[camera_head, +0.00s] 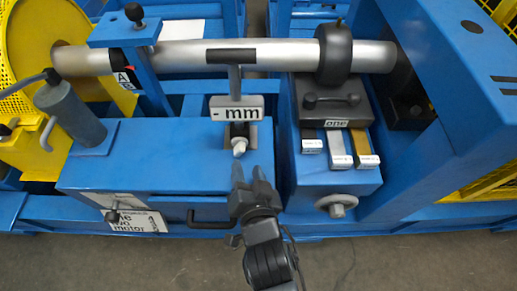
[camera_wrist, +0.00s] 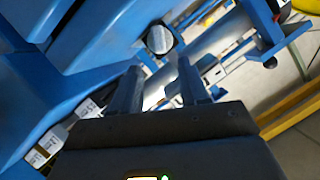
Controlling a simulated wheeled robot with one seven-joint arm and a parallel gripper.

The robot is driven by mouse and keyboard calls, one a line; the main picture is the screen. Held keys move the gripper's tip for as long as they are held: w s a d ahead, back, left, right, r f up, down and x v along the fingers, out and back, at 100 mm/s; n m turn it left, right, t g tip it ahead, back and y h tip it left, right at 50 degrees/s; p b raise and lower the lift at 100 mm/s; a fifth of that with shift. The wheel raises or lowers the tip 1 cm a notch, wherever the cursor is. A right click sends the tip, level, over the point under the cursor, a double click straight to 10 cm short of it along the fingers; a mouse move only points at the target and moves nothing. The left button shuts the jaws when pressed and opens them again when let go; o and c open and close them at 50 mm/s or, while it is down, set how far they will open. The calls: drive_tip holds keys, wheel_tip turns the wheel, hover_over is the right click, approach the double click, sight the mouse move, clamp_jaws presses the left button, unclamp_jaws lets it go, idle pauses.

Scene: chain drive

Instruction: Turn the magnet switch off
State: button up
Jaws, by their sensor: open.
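A pale knob (camera_head: 239,147) sticks out of the front of a small base on the blue bench, below a white display marked "mm" (camera_head: 237,109). It looks like the magnet switch. Its turn position is too small to read. My gripper (camera_head: 248,169) is just in front of the knob and slightly right of it, with its fingers apart and nothing between them. In the wrist view my gripper (camera_wrist: 158,78) also shows two separated fingers. A pale round end (camera_wrist: 160,40) lies beyond the fingertips there; I cannot tell what it is.
A metal shaft (camera_head: 190,57) with a black collar (camera_head: 334,54) runs across the back. A grey cylinder (camera_head: 70,115) stands at left. The blue bench top (camera_head: 150,160) between is clear.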

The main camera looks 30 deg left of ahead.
sight(242, 152)
drive_tip(key=x, duration=0.7)
drive_tip(key=shift+w+a+f+b, duration=0.1)
drive_tip(key=shift+w+a+b, duration=0.1)
drive_tip(key=shift+b, duration=0.1)
clamp_jaws()
